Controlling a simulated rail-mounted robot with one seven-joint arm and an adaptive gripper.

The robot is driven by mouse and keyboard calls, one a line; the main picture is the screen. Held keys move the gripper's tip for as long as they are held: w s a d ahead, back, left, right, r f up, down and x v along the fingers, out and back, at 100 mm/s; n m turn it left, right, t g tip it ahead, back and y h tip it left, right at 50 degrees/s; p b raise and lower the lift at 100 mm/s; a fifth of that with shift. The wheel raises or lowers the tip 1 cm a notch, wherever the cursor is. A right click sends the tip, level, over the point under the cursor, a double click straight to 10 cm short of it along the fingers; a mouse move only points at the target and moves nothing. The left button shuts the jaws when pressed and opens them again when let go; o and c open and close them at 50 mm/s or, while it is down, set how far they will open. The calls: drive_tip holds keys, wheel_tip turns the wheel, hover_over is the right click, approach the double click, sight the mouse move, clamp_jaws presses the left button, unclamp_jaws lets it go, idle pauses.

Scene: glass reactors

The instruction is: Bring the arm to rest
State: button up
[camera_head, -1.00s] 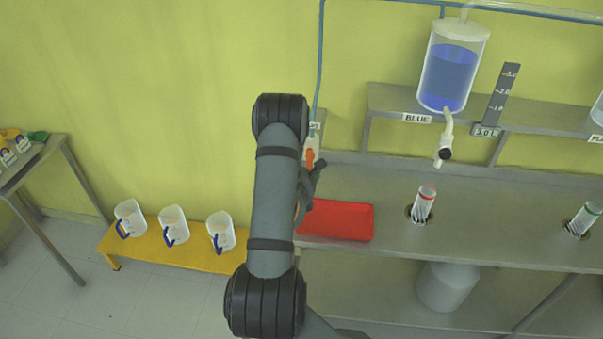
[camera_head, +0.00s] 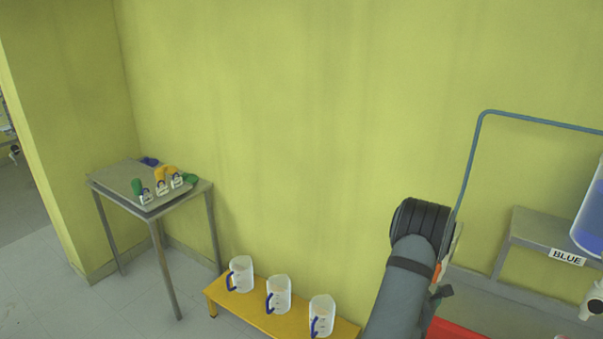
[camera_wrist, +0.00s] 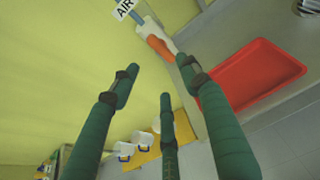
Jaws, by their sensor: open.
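My arm shows at the lower right of the head view, with its dark elbow or wrist joint in front of the yellow-green wall. My gripper (camera_wrist: 157,80) shows in the wrist view with its green fingers spread apart and nothing between them. In the head view only a small dark part of it (camera_head: 440,296) shows beside the arm. Beyond the fingers in the wrist view are an orange-handled fitting (camera_wrist: 160,47) with an "AIR" label and a red tray (camera_wrist: 253,77). I cannot tell how far they are from the fingers.
White jugs with blue handles (camera_head: 278,294) stand on a low yellow bench (camera_head: 257,318). A metal side table (camera_head: 195,192) at left holds green, yellow and blue items. A shelf (camera_head: 540,230) with a "BLUE" label and a vessel of blue liquid (camera_head: 594,222) are at right. The wall between is bare.

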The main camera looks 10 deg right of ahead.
drive_tip(key=x, duration=1.1)
drive_tip(key=shift+w+d, duration=0.2)
drive_tip(key=shift+d, duration=0.15)
drive_tip(key=v, duration=1.2)
drive_tip(key=w+d+f+m, duration=0.1)
drive_tip(key=w+d+f, duration=0.3)
drive_tip(key=w+d, duration=0.3)
drive_tip(key=shift+w+d+f+m+t+y, duration=0.3)
drive_tip(key=shift+d+f+m+t, duration=0.1)
drive_tip(key=shift+d, duration=0.1)
drive_tip(key=shift+s+d, duration=0.1)
drive_tip(key=shift+s, duration=0.05)
